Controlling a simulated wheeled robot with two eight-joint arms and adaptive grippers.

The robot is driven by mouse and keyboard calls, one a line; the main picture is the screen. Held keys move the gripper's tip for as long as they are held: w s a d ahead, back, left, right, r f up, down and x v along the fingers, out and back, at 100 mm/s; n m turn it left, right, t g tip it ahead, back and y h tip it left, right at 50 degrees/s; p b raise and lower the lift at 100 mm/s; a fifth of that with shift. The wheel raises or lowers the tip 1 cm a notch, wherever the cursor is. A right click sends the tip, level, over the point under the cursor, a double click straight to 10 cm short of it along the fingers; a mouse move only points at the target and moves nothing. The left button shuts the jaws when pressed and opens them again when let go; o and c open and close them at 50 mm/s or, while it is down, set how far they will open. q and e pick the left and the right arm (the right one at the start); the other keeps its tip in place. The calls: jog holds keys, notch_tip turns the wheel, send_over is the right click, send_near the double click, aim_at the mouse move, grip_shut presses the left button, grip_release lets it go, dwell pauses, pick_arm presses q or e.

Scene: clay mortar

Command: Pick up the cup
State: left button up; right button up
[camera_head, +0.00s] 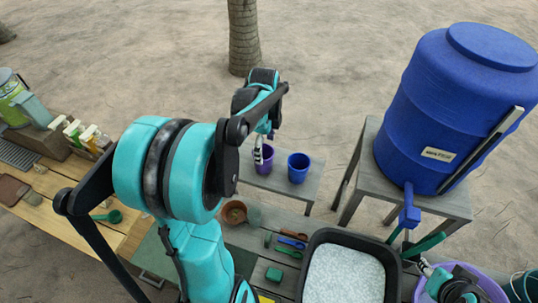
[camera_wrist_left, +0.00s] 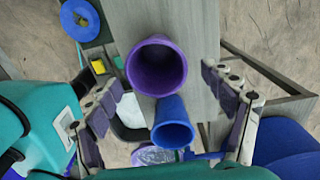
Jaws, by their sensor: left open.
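A purple cup (camera_head: 266,160) stands on the small grey bench (camera_head: 270,180) behind the work table. A blue cup (camera_head: 298,168) stands just to its right. In the left wrist view the purple cup (camera_wrist_left: 157,66) shows its open mouth between my fingers, with the blue cup (camera_wrist_left: 172,124) below it. My left gripper (camera_head: 259,153) is open at the purple cup and partly covers it; its fingers (camera_wrist_left: 164,76) are spread, with a gap to the purple cup on both sides. Part of my right arm (camera_head: 455,288) shows at the bottom right; its jaws are unclear.
A big blue water barrel (camera_head: 455,105) stands on a grey stand to the right. A black tray (camera_head: 350,238) of pale grains, a brown bowl (camera_head: 234,212) and small tools lie on the nearer table. A purple basin (camera_head: 480,272) is at the lower right. A tree trunk (camera_head: 243,40) rises behind.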

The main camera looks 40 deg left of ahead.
aim_at(268, 151)
pick_arm(q)
jog(key=f, duration=0.6)
jog(key=shift+s+a+f, duration=0.15)
jog(key=shift+a+f, duration=0.1)
jog(key=shift+f, duration=0.1)
jog(key=shift+s, duration=0.1)
jog(key=c, duration=1.3)
